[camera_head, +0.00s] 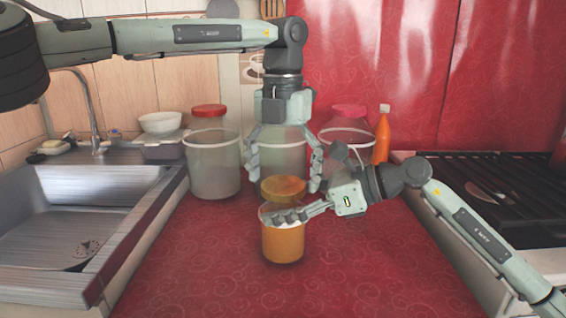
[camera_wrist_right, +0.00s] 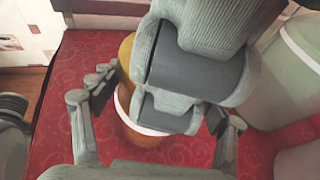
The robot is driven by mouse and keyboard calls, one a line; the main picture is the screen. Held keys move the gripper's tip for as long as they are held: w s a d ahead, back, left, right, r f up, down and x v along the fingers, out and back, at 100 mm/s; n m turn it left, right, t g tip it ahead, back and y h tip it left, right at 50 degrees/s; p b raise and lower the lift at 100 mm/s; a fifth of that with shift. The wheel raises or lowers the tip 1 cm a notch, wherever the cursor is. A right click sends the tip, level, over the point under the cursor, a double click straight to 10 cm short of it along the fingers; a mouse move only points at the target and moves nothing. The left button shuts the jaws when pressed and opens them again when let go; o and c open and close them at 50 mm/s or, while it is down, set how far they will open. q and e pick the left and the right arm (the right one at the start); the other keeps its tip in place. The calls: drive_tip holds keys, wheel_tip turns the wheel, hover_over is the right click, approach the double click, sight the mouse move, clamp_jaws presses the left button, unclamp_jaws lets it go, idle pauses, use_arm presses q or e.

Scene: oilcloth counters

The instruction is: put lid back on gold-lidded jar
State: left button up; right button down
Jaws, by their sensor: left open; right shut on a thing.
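The orange jar (camera_head: 284,243) stands upright on the red counter. My right gripper (camera_head: 288,215) reaches in from the right and is shut on this jar near its rim. The round gold lid (camera_head: 283,186) shows just above and behind the jar in the head view; I cannot tell whether it touches the jar. My left gripper (camera_head: 284,178) points down, open, with its fingers to either side of the lid. In the right wrist view, grey gripper parts hide most of the jar (camera_wrist_right: 137,136); its pale rim shows.
The sink (camera_head: 75,215) is left, the stove (camera_head: 500,190) right. The front counter is clear.

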use_arm(q)
drive_tip(key=c, duration=1.3)
drive_tip(key=o, duration=1.4)
wheel_tip(320, 180, up, 12)
